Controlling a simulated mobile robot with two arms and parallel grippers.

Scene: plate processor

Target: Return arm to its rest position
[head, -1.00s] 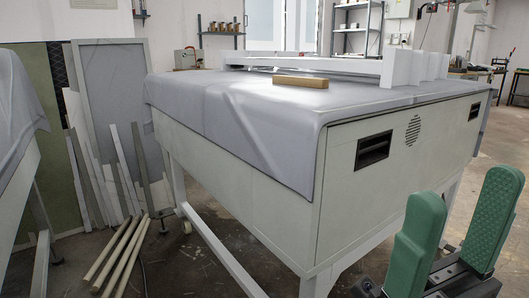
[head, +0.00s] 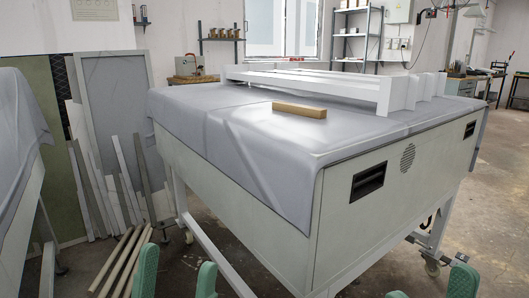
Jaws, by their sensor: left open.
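My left gripper (head: 176,276) shows at the bottom left of the head view. Its two green fingertips stand apart with nothing between them, so it is open. My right gripper (head: 430,287) shows only as two green fingertips at the bottom edge on the right, apart and with nothing seen between them. Most of both arms is out of view. The large plate processor (head: 250,205) stands ahead of both grippers, with a grey cloth (head: 220,125) over its top. A wooden block (head: 299,110) lies on the cloth, apart from both grippers.
White rails (head: 310,84) lie across the back of the processor's top. Wooden bars (head: 122,258) lie on the floor at the left, near leaning boards (head: 112,110). Another cloth-covered table (head: 15,130) stands at the left edge. Floor to the right (head: 490,215) is clear.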

